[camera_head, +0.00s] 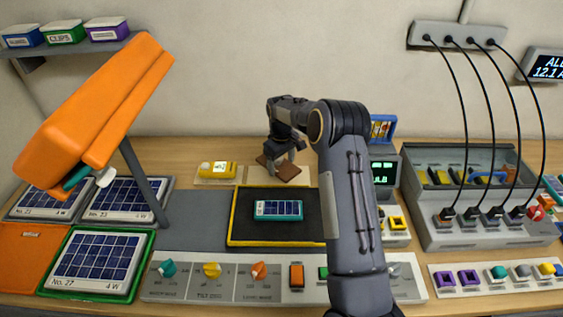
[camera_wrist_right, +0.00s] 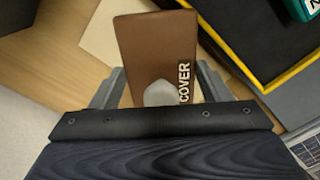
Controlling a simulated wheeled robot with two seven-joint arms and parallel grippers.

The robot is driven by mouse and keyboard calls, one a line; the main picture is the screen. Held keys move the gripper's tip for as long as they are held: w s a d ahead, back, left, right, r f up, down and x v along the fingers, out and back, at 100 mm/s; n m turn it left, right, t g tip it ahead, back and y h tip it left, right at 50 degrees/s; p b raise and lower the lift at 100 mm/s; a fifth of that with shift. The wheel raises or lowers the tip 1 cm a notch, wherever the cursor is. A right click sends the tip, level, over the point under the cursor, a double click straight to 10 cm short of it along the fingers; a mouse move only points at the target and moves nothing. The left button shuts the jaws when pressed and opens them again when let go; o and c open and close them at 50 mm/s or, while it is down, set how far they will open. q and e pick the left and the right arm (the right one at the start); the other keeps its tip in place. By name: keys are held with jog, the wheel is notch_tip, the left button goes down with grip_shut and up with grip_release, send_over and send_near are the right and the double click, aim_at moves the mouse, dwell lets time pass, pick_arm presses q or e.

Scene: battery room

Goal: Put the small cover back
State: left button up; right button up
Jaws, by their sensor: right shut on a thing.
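The small cover (camera_head: 284,174) is a flat brown plate, held tilted at the back of the workbench in the head view. In the right wrist view the cover (camera_wrist_right: 150,52) shows the word COVER and a pale grey knob (camera_wrist_right: 160,93). My right gripper (camera_head: 286,156) is above the cover. In the wrist view its two fingers stand on either side of the knob, shut on the cover. A pale board (camera_head: 256,172) lies under and beside the cover; the cover hides part of it, and I cannot tell whether they touch. My left gripper is not in view.
A yellow-edged black tray (camera_head: 240,238) holds a small teal panel (camera_head: 278,209). An orange lamp (camera_head: 95,115) overhangs the left side. A yellow device (camera_head: 217,169) stands left of the cover. A grey box with cables (camera_head: 430,232) stands right. Grey mat (camera_head: 195,215) is clear.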

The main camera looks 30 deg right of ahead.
jog(key=shift+f, duration=0.35)
jog(key=o, duration=1.1)
